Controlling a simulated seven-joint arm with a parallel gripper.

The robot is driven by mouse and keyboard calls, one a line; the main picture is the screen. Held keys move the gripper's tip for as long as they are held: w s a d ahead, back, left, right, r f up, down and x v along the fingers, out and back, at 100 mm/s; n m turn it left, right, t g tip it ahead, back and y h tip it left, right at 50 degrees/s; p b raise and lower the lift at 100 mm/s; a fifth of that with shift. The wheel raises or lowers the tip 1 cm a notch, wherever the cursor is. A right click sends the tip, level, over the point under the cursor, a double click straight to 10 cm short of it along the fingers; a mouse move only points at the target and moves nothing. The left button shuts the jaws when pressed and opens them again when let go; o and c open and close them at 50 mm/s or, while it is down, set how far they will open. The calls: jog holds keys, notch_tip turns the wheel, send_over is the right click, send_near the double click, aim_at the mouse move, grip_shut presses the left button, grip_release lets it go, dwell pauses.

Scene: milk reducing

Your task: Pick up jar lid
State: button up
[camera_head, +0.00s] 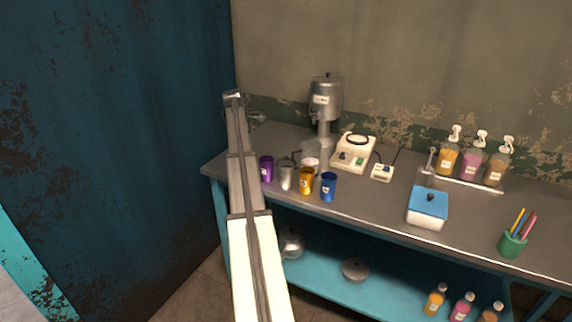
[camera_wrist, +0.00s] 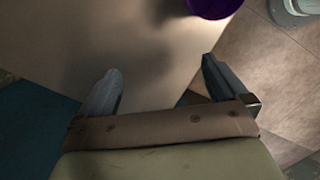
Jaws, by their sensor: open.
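My gripper (camera_wrist: 160,84) is open and empty in the wrist view, with its two fingers apart over the bare grey worktop. In the head view, my gripper (camera_head: 257,118) is small at the far end of my arm, above the left back corner of the table. I cannot tell for certain which thing is the jar lid. A round grey metal piece (camera_head: 355,268), like a lid or a low lidded pan, lies on the lower shelf. A metal pot (camera_head: 291,243) stands left of it, partly behind my arm. Neither is near my gripper.
Purple (camera_head: 266,168), gold (camera_head: 306,180) and blue (camera_head: 329,186) cups stand near the worktop's (camera_head: 385,210) front left edge. Behind them are a metal urn (camera_head: 326,98) and a white device (camera_head: 353,152). Pump bottles (camera_head: 470,160) stand at right. A blue wall is left.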

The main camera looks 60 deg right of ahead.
jog(key=n+g, duration=0.1)
jog(key=n, duration=0.1)
send_near(286, 157)
jog(key=shift+h, duration=0.4)
jog(key=x, duration=0.4)
jog(key=shift+s+a+f, duration=0.15)
jog(key=shift+f, duration=0.15)
jog(key=shift+x, duration=3)
jog(key=shift+a, duration=0.1)
jog(key=c, duration=0.6)
